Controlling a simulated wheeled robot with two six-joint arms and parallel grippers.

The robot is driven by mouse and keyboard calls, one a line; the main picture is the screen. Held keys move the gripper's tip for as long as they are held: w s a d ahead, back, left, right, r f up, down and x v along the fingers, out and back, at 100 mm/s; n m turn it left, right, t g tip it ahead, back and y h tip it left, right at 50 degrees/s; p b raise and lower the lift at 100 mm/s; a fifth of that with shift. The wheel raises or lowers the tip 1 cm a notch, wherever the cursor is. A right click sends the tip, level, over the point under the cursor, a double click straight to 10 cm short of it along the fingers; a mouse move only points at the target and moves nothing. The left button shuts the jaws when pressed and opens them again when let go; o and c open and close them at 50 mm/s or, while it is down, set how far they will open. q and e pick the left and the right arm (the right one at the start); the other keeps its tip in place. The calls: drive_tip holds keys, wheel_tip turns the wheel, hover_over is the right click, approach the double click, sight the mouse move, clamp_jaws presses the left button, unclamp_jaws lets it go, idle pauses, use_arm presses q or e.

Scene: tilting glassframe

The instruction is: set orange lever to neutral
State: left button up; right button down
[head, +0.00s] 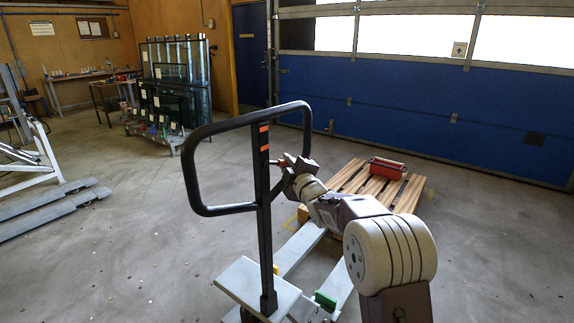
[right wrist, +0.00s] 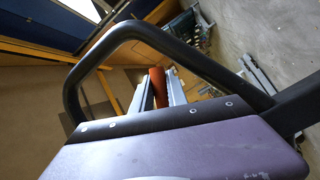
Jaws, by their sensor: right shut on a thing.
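A pallet truck stands in front of me, with a black loop handle (head: 222,128) on an upright black post (head: 263,215). The post has orange bands near its top. The orange lever (head: 277,162) shows as a small red-orange piece beside the post, partly hidden by my gripper. My right gripper (head: 287,165) is at the lever, right of the post. In the right wrist view the orange lever (right wrist: 158,80) sits between the two fingers of my right gripper (right wrist: 161,92), which are shut on it. The lever's exact setting cannot be told. My left gripper is not in view.
The truck's grey forks (head: 303,248) run toward a wooden pallet (head: 350,182) with a red toolbox (head: 387,168) on it. A rack of glass panes (head: 175,85) stands at the back left. A white metal frame is at far left. Floor beside the truck is clear.

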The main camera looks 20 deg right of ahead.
drive_tip(key=r+n+b, duration=0.1)
drive_tip(key=b, duration=0.1)
drive_tip(key=r+n+t+b, duration=0.1)
drive_tip(key=n+b, duration=0.1)
drive_tip(key=b, duration=0.1)
drive_tip(key=shift+w+d+r+n+t+y+b, duration=0.2)
drive_tip(key=shift+d+r+n+t+y+b, duration=0.1)
drive_tip(key=shift+r+t+b, duration=0.1)
drive_tip(key=shift+r, duration=0.35)
drive_tip(key=shift+r+n, duration=0.25)
drive_tip(key=shift+n, duration=0.05)
drive_tip(key=c, duration=1.3)
unclamp_jaws()
drive_tip(key=s+d+f+b, duration=0.1)
drive_tip(key=s, duration=0.8)
drive_tip(key=shift+f, duration=0.3)
drive_tip(key=shift+w+a, duration=0.1)
drive_tip(key=shift+a, duration=0.05)
